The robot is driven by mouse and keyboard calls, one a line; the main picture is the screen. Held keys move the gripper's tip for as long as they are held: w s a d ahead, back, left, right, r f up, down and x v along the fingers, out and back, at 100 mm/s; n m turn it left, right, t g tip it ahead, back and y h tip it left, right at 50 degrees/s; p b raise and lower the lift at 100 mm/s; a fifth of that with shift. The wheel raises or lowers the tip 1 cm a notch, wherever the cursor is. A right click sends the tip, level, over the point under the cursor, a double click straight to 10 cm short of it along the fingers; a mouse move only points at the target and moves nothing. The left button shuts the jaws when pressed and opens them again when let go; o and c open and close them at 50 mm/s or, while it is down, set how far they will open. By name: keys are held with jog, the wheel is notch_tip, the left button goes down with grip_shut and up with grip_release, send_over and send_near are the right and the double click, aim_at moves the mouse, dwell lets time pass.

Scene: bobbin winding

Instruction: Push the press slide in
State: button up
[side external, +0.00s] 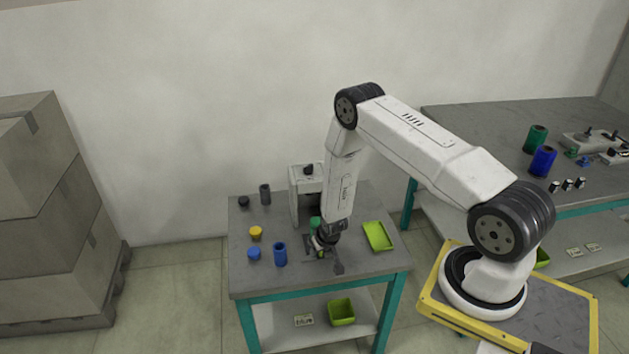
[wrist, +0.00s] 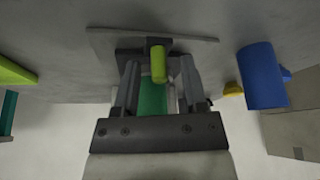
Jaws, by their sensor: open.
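The press (side external: 306,180) is a pale upright frame with a dark top knob, standing on the small grey table. A green cylinder (side external: 315,223) stands at its front, and it also shows between my fingers in the wrist view (wrist: 152,98). The slide (wrist: 128,56) looks like a dark block with a yellow-green handle (wrist: 158,64). My gripper (side external: 322,246) is low over the table in front of the press. In the wrist view its open fingers (wrist: 159,66) lie on either side of the handle; I cannot tell whether they touch it. My wrist partly hides the slide in the side view.
A blue cylinder (side external: 280,254), a blue cap (side external: 253,254) and a yellow cap (side external: 256,232) stand left of my gripper. A dark cylinder (side external: 265,194) and black cap (side external: 244,202) are at the back left. A green tray (side external: 378,237) lies to the right.

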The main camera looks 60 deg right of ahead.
jog(key=shift+c, duration=0.2)
grip_shut()
dwell(1.3)
